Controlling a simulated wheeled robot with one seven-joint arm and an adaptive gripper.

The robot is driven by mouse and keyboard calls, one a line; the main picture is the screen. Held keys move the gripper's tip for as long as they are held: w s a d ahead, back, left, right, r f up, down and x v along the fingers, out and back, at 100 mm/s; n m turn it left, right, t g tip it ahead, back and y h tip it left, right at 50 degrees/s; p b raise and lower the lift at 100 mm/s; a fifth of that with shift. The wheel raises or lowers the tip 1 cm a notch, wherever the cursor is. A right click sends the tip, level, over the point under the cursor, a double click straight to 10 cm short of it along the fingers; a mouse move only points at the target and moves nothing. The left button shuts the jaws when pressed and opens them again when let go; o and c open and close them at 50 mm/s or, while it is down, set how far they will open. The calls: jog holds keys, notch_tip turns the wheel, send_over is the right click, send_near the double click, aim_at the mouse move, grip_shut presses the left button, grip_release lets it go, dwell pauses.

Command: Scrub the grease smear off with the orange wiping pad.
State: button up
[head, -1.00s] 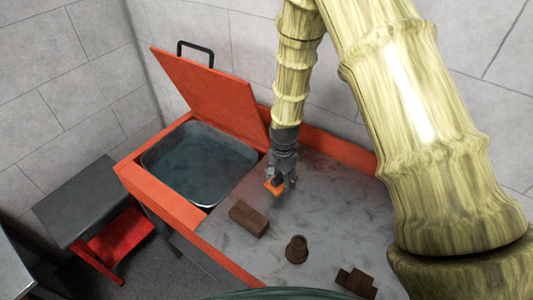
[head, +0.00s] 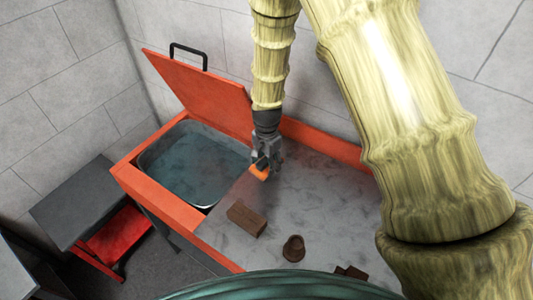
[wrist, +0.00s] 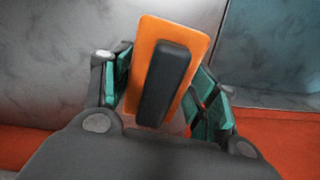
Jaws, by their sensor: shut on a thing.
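The orange wiping pad (head: 259,173) is held by my gripper (head: 264,163) over the grey bench top (head: 325,205), close to the right edge of the sunken basin. In the wrist view the pad (wrist: 198,45) shows its orange face with a dark raised handle (wrist: 165,85) between the green-lined fingers (wrist: 160,95). My gripper is shut on this handle. I cannot tell whether the pad touches the bench or hovers above it. The bench is mottled with dark patches, and I cannot pick out the grease smear among them.
The basin (head: 190,165) has a raised orange lid (head: 200,90) behind it. A brown block (head: 246,220), a brown cup-shaped piece (head: 293,248) and another brown piece (head: 350,272) lie toward the bench front. An orange rim (head: 325,145) runs along the back wall.

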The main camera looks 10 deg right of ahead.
jog(key=shift+s+d+r+p, duration=0.1)
jog(key=shift+r+p, duration=0.25)
jog(key=shift+r, duration=0.4)
jog(key=shift+s+d+r+p, duration=0.1)
jog(key=shift+r+p, duration=0.25)
jog(key=shift+r, duration=0.35)
jog(key=shift+a, duration=0.1)
jog(key=shift+w+f, duration=0.1)
jog(key=shift+w, duration=0.05)
